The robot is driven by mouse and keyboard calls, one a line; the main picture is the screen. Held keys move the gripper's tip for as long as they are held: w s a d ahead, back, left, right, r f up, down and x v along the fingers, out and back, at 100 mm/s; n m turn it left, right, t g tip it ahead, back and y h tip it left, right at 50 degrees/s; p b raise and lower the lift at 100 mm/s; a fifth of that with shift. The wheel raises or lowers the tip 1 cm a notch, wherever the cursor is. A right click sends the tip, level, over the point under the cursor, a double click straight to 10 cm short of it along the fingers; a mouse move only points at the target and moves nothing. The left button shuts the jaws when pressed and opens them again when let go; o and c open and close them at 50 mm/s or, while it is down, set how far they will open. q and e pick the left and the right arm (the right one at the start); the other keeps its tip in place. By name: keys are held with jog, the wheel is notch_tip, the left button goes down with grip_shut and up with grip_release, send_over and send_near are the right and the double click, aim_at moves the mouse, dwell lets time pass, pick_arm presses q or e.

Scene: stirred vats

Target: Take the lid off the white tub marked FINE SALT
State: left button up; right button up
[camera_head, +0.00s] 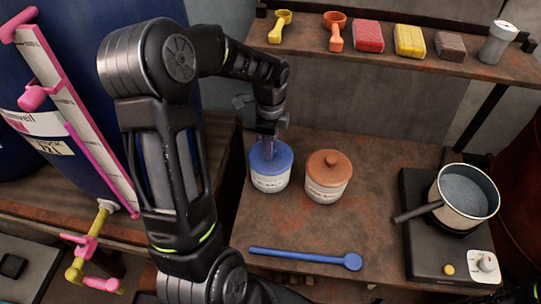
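Two white tubs stand side by side on the brown worktop. The left tub (270,182) has a blue lid (258,160); the right tub (325,190) has an orange-brown lid (340,164) with a round knob. Both lids sit on their tubs. Both labels are too small to read, so I cannot tell which says FINE SALT. My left gripper (269,143) points down at the middle of the blue lid, its fingertips at the lid's knob. The fingers are narrow and dark here, and I cannot tell whether they grip the knob. My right gripper is out of view.
A blue long-handled spoon (305,258) lies in front of the tubs. A pot (466,196) stands on a black hotplate (420,250) at right. A shelf (400,55) behind holds scoops, coloured blocks and a canister. A blue vat (75,175) with a pink gauge stands left.

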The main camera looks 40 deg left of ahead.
pick_arm(q)
grip_shut()
jog(key=shift+r, duration=0.1)
dwell(0.6)
notch_tip(320, 180, up, 10)
jog(key=shift+b, duration=0.45)
dwell(0.4)
